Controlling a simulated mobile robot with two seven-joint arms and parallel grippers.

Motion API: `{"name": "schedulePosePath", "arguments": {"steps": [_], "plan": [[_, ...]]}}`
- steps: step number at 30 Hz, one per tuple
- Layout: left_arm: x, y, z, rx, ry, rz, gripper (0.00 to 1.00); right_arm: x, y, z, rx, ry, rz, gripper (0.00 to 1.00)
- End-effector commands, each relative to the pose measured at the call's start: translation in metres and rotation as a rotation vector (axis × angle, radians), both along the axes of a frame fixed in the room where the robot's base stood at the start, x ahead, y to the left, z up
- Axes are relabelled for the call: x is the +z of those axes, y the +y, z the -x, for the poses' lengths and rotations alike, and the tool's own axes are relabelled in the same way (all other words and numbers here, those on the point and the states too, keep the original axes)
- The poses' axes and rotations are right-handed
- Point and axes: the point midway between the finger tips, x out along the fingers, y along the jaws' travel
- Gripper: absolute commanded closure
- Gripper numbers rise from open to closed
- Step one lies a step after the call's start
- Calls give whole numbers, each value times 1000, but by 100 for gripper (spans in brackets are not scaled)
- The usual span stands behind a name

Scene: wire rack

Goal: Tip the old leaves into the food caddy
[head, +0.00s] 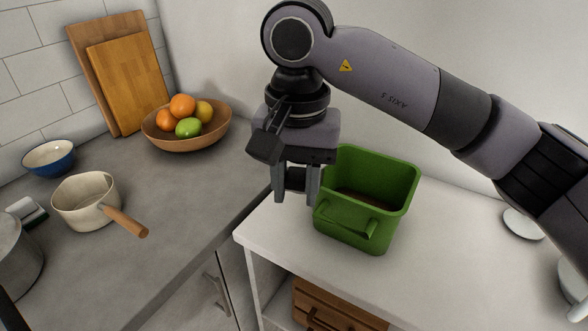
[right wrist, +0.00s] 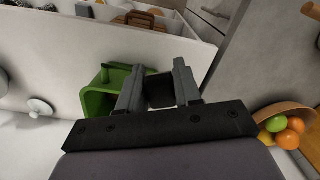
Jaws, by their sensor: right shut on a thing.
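The green food caddy (head: 340,231) stands open on the white worktop, with something brown low inside it. It also shows in the right wrist view (right wrist: 96,104). My right gripper (head: 294,200) points down just left of the caddy's rim, beside it. It is shut on a small dark thing (head: 295,180), which also shows as a dark block between the fingers in the right wrist view (right wrist: 160,90). Most of this thing is hidden, so I cannot tell what it is. I cannot make out loose leaves. My left gripper is not in view.
On the grey counter are a fruit bowl (head: 187,140), a cream saucepan (head: 86,204), a blue bowl (head: 49,159) and a steel pot (head: 16,257). Chopping boards (head: 130,85) lean on the wall. A white dish (head: 523,224) lies right of the caddy. The white worktop's front is clear.

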Motion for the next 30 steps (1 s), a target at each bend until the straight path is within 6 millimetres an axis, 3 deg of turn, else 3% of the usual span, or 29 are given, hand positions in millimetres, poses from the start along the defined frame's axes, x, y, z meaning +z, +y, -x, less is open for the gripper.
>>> {"name": "schedulePosePath", "arguments": {"steps": [17, 30], "plan": [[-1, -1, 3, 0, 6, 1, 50, 24, -42, -14, -6, 117, -345, 96], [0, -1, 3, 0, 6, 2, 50, 25, -41, -14, -1, 116, -346, 96]]}}
